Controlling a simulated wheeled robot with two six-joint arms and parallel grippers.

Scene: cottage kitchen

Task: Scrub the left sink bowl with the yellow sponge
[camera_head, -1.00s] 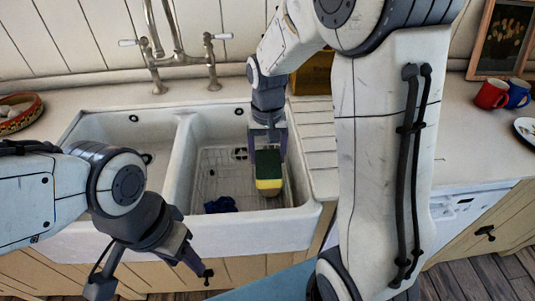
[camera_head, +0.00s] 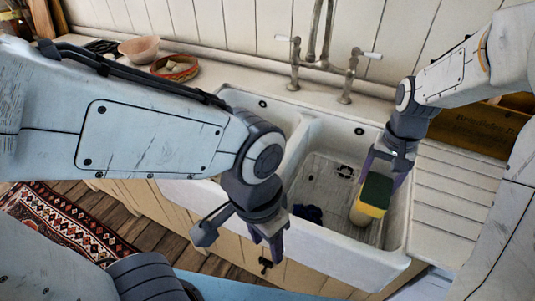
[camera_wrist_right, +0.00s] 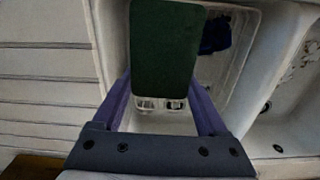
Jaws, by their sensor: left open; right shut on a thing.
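My right gripper (camera_head: 384,165) is shut on the sponge (camera_head: 376,190), which has a dark green top and a yellow underside. It holds the sponge over the right sink bowl (camera_head: 330,172). In the right wrist view the sponge's green face (camera_wrist_right: 165,45) sits between the two purple fingers. The left sink bowl (camera_head: 262,105) is white and mostly hidden behind my left arm. My left gripper (camera_head: 267,240) is open and empty, pointing down in front of the sink.
The right bowl holds a wire rack, a dark blue cloth (camera_head: 308,214) and a rounded beige thing below the sponge. The tap (camera_head: 322,58) stands behind the divider. A ribbed drainboard (camera_head: 450,195) lies to the right. A basket (camera_head: 175,67) and a bowl (camera_head: 139,48) are at the back left.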

